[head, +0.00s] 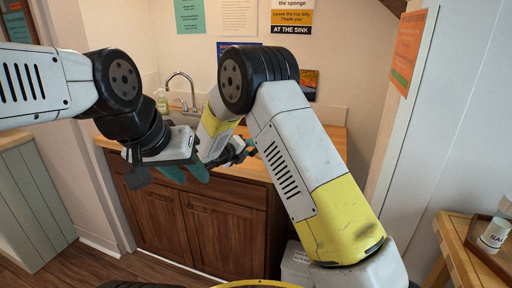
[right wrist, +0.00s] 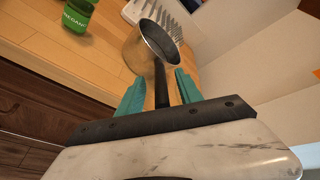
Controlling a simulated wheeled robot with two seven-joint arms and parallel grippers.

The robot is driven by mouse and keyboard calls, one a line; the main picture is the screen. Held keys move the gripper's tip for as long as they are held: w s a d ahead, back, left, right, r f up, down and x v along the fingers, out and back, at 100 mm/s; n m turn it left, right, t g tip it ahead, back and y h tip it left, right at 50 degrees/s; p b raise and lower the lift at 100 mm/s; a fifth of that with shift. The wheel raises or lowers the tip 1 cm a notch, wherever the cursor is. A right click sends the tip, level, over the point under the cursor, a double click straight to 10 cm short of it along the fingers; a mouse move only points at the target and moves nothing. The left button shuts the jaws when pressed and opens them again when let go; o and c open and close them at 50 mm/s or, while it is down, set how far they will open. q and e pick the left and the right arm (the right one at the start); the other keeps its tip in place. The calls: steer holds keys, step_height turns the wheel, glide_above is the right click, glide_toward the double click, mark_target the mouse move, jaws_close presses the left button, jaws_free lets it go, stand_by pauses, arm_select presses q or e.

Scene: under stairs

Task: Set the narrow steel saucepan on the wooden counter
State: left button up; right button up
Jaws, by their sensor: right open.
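The narrow steel saucepan (right wrist: 157,45) shows in the right wrist view, with brassy-looking sides, a dark inside and a black handle pointing toward me. It appears to stand on the wooden counter (right wrist: 100,60); its base contact is not clear. My right gripper (right wrist: 158,92) is open, with one teal finger on each side of the handle and gaps visible between. In the head view the right gripper (head: 246,148) is over the counter (head: 255,168), and the pan is hidden behind my arm. My left gripper (head: 185,174) hangs in front of the counter, apart from the pan; its opening is unclear.
A green-labelled jar (right wrist: 77,15) stands on the counter left of the pan. A white slotted rack (right wrist: 155,12) lies behind the pan. A sink tap (head: 182,88) and soap bottle (head: 162,103) are at the back. A wooden table (head: 455,245) stands at right.

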steer(key=v, duration=0.7)
steer(key=s+d+r+m+g+y, duration=0.1)
steer(key=s+d+r+m+g, duration=0.3)
steer(key=s+d+m, duration=0.5)
steer(key=s+d+r+m+g+y, duration=0.1)
steer(key=s+d+r+m+g, duration=0.3)
steer(key=d+m, duration=0.75)
steer(key=s+r+m+t+y, duration=0.1)
steer(key=s+r+m+y, duration=0.1)
steer(key=s+m, duration=0.7)
steer(key=s+d+r+m+y, duration=0.1)
steer(key=s+m+y, duration=0.4)
steer(key=s+m, duration=0.5)
steer(key=shift+s+d+r+m+t+y, duration=0.3)
steer(key=shift+s+r+m+t, duration=0.1)
steer(key=shift+r+m, duration=0.35)
steer(key=shift+w+a, duration=0.1)
steer(key=shift+a, duration=0.05)
